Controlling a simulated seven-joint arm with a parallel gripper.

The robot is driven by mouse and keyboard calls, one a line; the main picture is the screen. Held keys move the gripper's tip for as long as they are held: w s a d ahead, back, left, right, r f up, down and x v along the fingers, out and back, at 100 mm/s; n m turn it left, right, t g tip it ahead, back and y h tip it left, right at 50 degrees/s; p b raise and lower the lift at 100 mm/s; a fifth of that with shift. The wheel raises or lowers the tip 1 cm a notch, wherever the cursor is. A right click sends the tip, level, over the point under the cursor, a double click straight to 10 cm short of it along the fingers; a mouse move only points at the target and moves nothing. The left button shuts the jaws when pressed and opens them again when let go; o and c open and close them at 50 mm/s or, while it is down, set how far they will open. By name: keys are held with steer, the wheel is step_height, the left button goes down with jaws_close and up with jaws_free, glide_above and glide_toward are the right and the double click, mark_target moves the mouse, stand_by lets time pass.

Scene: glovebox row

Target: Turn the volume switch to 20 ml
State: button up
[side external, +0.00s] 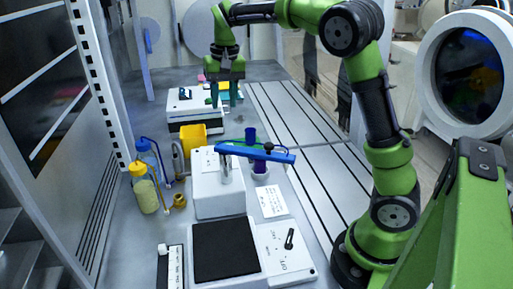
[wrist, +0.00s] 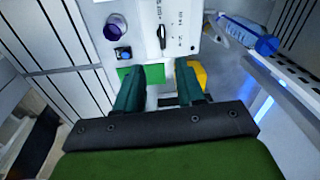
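In the wrist view a white panel (wrist: 180,20) carries a slim black switch (wrist: 162,37), its handle standing roughly upright in the picture. Small printed marks lie on both sides of it, too small to read. My gripper (wrist: 160,68) is open and empty, with its two dark green fingers apart below the switch in that view and not touching it. In the side external view my gripper (side external: 225,98) points down at the right side of the white box (side external: 197,103) at the back. The switch's setting cannot be read there.
A yellow container (side external: 192,137), two bottles (side external: 147,195) and a blue pipette-like tool (side external: 255,153) on a stand are nearer the side camera. A front device with a black plate (side external: 225,248) has its own knob (side external: 290,238). The slotted table (side external: 300,135) is clear.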

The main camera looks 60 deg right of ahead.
steer(key=shift+m+g, duration=0.5)
steer(key=shift+m, duration=0.1)
steer(key=f, duration=0.4)
steer(key=w+f, duration=0.1)
steer(key=f, duration=0.4)
steer(key=w+f, duration=0.1)
steer(key=f, duration=0.3)
steer(key=shift+f, duration=0.35)
jaws_close()
